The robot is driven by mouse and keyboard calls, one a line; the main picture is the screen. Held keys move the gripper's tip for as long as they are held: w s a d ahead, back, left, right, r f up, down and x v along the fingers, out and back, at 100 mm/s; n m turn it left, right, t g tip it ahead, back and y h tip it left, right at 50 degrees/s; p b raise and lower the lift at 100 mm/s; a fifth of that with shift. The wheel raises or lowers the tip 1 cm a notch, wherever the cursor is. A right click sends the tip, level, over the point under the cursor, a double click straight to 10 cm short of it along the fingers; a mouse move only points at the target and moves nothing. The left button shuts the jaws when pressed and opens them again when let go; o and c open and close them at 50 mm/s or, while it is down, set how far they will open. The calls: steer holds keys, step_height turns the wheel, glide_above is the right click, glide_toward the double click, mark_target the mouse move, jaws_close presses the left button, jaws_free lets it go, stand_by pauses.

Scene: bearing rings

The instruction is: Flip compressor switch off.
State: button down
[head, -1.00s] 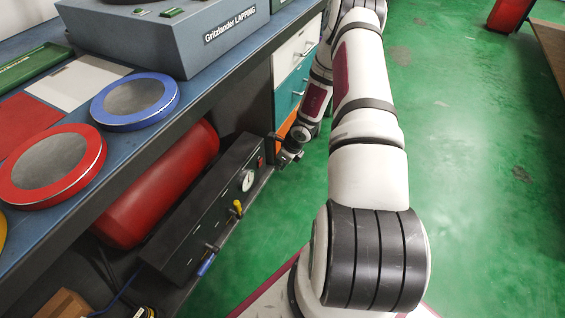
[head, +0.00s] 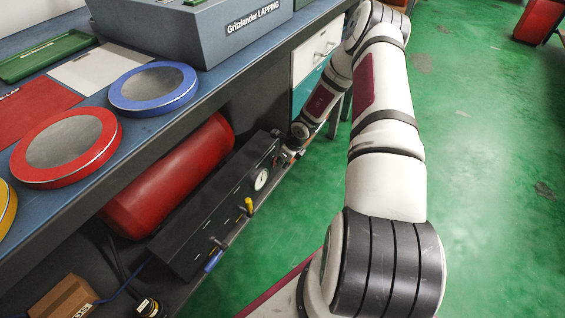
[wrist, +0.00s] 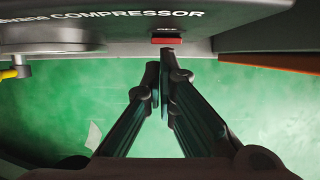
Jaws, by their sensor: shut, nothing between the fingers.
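The compressor under the bench has a red tank (head: 172,178) and a long black front panel (head: 215,215) with a round gauge (head: 261,179). In the wrist view its lettered face (wrist: 110,30) fills the top, with a red switch (wrist: 166,40) near the centre. My gripper (wrist: 164,72) is shut and empty, its fingertips just below the switch in the picture. I cannot tell whether they touch it. In the head view my gripper (head: 287,157) is at the right end of the panel, small and partly hard to make out.
A yellow-handled valve (head: 248,206) and a blue-handled one (head: 213,260) stick out from the panel. The bench above holds a red-rimmed disc (head: 45,175) and a blue-rimmed disc (head: 122,103). Drawers (head: 312,50) stand beyond my gripper. Green floor (head: 490,180) is open to the right.

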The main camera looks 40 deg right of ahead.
steer(key=shift+w+a+r+g+p, duration=0.15)
steer(key=shift+w+g+p, duration=0.25)
steer(key=shift+p, duration=0.75)
steer(key=shift+r, duration=0.15)
steer(key=shift+r+p, duration=0.7)
steer(key=shift+p, duration=0.2)
steer(key=s+p+v, duration=0.2)
steer(key=p+v, duration=0.4)
steer(key=v, duration=0.5)
steer(key=shift+d, duration=0.25)
